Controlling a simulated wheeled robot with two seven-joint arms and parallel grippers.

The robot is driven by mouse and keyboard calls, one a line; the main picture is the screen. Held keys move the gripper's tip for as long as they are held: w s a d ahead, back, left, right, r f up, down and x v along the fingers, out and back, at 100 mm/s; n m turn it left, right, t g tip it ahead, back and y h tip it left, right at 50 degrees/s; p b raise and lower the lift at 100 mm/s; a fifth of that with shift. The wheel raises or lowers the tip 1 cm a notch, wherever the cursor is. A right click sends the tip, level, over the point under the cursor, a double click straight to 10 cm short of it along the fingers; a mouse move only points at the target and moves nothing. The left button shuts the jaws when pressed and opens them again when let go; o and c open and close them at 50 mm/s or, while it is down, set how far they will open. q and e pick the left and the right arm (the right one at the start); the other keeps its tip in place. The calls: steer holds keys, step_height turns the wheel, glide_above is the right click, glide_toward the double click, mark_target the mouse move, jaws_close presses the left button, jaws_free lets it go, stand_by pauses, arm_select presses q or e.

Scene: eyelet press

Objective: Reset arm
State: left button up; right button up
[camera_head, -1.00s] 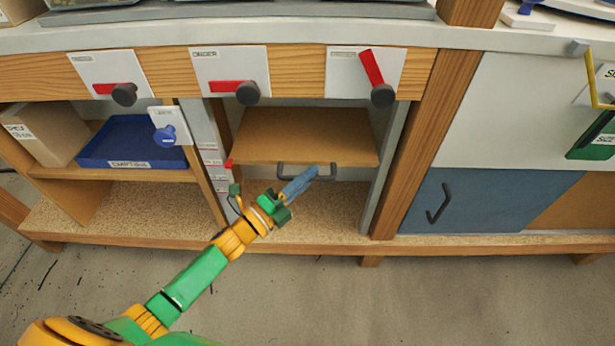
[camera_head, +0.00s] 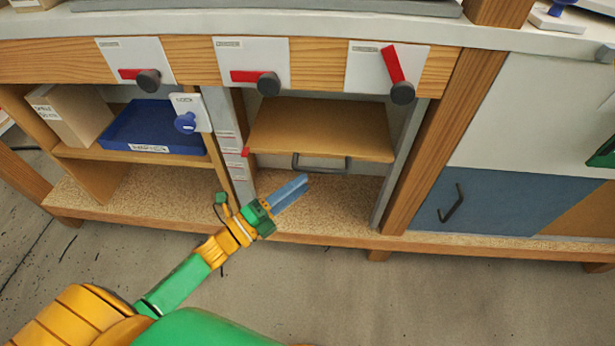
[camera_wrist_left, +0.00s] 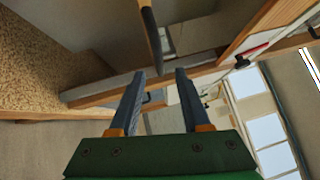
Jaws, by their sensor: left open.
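My left gripper (camera_head: 302,180) reaches in from the lower left in the head view, its blue fingers in front of the middle bay. It is open with nothing between its fingers; in the left wrist view the fingers (camera_wrist_left: 160,74) stand apart. A tan sliding board (camera_head: 320,128) with a dark bar handle (camera_head: 320,163) is in that bay. The fingertips appear just below and left of the handle; whether they touch it is hard to tell. The board's edge (camera_wrist_left: 150,35) seems to show above the fingers in the wrist view. My right gripper is not in view.
Three red-handled levers (camera_head: 255,77) sit on white plates above. Left are a blue tray (camera_head: 155,128), a cardboard box (camera_head: 78,115) and a blue knob (camera_head: 185,122). A wooden post (camera_head: 440,145) and a blue door (camera_head: 500,205) stand right. The floor (camera_head: 400,300) in front is clear.

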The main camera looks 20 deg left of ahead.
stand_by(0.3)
